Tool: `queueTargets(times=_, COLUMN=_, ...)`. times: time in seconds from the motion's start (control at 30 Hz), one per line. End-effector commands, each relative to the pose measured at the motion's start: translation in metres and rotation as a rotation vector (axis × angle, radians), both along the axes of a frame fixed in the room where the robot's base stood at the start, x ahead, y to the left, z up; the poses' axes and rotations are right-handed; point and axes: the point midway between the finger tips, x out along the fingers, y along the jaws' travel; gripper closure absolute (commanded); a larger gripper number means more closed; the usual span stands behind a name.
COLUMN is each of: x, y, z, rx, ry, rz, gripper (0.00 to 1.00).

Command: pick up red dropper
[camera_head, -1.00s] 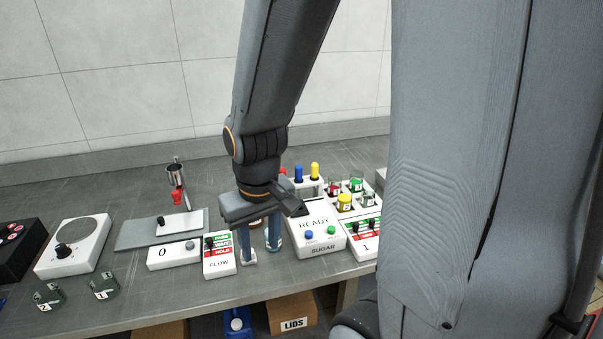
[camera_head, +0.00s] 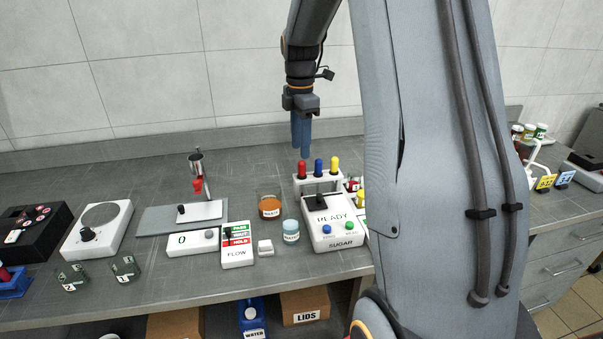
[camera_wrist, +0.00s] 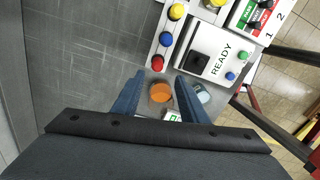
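The red dropper (camera_head: 302,169) stands upright at the left end of a white rack (camera_head: 298,184), beside a blue dropper (camera_head: 318,166) and a yellow dropper (camera_head: 335,164). In the wrist view the red dropper (camera_wrist: 158,63) shows from above, at the near end of the row. My gripper (camera_head: 302,150) points down above the rack, its blue fingers close over the red dropper's top in the head view. In the wrist view my gripper (camera_wrist: 165,82) is open, with the fingers apart and nothing held. The red dropper lies just ahead of the fingertips there.
A READY/SUGAR box (camera_head: 335,228) stands right in front of the rack. An orange-brown jar (camera_head: 269,207) and a pale blue jar (camera_head: 291,232) stand to the left. A FLOW panel (camera_head: 237,245) is farther left. The counter behind the jars is clear.

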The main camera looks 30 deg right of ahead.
Motion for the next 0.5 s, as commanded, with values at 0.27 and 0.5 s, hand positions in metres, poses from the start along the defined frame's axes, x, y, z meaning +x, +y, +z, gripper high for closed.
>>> queueTargets(times=0.27, x=0.006, y=-0.009, z=-0.011, rx=0.002, ry=0.009, rz=0.071, gripper=0.61)
queueTargets(times=0.5, x=0.005, y=-0.009, z=-0.034, rx=0.002, ry=0.008, rz=0.069, gripper=0.61)
